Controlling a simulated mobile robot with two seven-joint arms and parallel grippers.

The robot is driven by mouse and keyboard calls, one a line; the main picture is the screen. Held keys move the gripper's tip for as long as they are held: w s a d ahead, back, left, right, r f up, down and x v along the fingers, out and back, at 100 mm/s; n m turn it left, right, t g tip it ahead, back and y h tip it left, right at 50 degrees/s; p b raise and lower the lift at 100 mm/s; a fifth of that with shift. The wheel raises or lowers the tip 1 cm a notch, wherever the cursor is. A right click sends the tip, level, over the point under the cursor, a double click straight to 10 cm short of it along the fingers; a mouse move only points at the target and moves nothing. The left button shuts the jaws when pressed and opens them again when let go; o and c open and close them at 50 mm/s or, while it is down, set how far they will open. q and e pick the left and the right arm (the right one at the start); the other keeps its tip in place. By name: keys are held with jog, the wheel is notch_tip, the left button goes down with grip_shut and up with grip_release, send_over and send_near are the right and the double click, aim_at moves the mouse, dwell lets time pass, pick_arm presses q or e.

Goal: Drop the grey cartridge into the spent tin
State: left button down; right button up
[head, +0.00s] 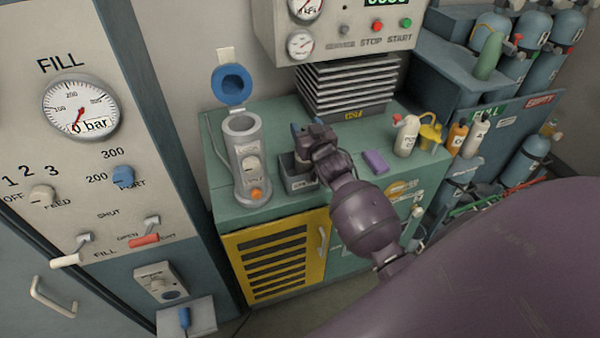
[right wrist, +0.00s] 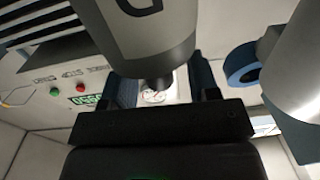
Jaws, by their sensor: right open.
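The spent tin (head: 299,184), a small grey open box with lettering too small to read, stands on the green cabinet top. My right gripper (head: 308,136) is above and just behind the tin's opening. In the right wrist view, which is upside down, the grey cartridge (right wrist: 150,40) hangs below the gripper with its narrow neck between the fingers (right wrist: 163,90). The fingers are open, with a gap on each side of the neck. In the head view the gripper mostly hides the cartridge. I cannot tell whether it touches the tin. My left gripper is not in view.
A grey canister (head: 250,178) with a raised blue lid (head: 231,84) stands left of the tin. A purple block (head: 375,161) lies to its right. Bottles (head: 407,138) stand farther right. Black bellows (head: 348,90) rise behind. The cabinet (head: 233,205) has some free room at front.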

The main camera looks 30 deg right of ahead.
jog(key=s+a, duration=0.2)
jog(key=s, duration=0.8)
jog(key=shift+s, duration=0.3)
jog(key=s+a+f+n+g+y, duration=0.1)
jog(key=s+a+f+g, duration=0.2)
jog(key=s+f, duration=0.5)
jog(key=s+a+f+n+g+y, duration=0.2)
jog(key=s+a+f, duration=0.3)
jog(key=s+f, duration=0.4)
jog(key=shift+s+a+g, duration=0.2)
jog(key=shift+s+g, duration=0.2)
jog(key=shift+s, duration=0.35)
